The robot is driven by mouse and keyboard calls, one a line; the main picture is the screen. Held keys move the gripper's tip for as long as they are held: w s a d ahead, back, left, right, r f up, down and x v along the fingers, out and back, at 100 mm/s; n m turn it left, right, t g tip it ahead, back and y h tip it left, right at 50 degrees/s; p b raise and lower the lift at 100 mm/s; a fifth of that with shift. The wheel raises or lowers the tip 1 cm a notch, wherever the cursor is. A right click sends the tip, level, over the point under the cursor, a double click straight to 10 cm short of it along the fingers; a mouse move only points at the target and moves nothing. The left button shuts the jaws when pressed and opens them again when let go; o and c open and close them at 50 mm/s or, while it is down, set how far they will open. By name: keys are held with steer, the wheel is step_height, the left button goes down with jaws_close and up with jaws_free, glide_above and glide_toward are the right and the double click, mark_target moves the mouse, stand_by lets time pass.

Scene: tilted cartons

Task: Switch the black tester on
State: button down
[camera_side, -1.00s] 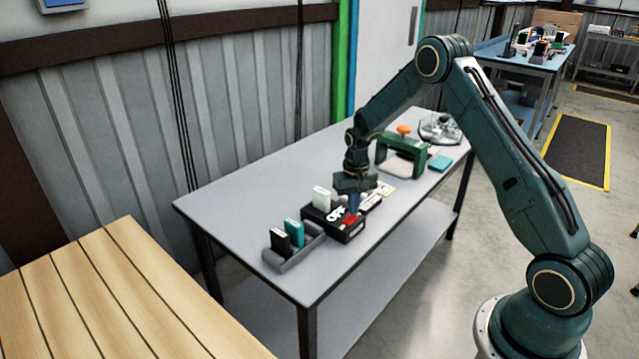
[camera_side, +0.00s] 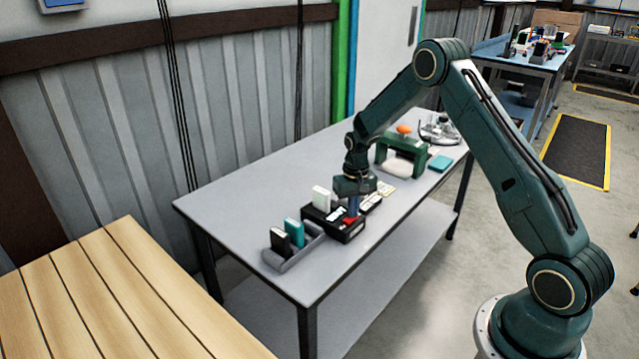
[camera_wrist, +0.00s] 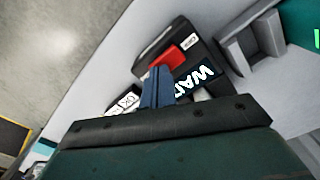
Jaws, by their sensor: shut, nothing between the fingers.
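The black tester (camera_side: 347,234) sits on the grey table, with a red switch (camera_side: 350,219) on its top. A white block (camera_side: 321,197) stands upright at its left end. My gripper (camera_side: 352,212) points down over the switch with its fingers shut and empty. In the wrist view my gripper (camera_wrist: 157,72) has its blue fingertips at the edge of the red switch (camera_wrist: 167,61); I cannot tell whether they touch. A small white label near the switch is too small to read.
A grey holder (camera_side: 290,262) with a black block (camera_side: 280,242) and a teal block (camera_side: 295,231) stands at the near left. A green frame (camera_side: 402,145) with an orange knob and a teal pad (camera_side: 441,163) lie farther back. The table's near right side is clear.

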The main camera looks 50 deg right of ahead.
steer(key=shift+r, duration=3.45)
steer(key=s+a+r+n+t, duration=0.1)
steer(key=s+a+r, duration=0.4)
steer(key=r, duration=0.5)
steer(key=s+a+r+n+t, duration=0.2)
steer(key=s+a+r, duration=0.4)
steer(key=r, duration=0.3)
steer(key=s+a+r+n+t, duration=0.1)
steer(key=s+a+r, duration=0.1)
steer(key=s, duration=0.7)
steer(key=s+a+r+n+t, duration=0.1)
steer(key=s+a, duration=0.3)
steer(key=s, duration=0.6)
steer(key=shift+a+r+n+t, duration=0.3)
steer(key=shift+a+r+n, duration=0.05)
steer(key=shift+r+n, duration=0.15)
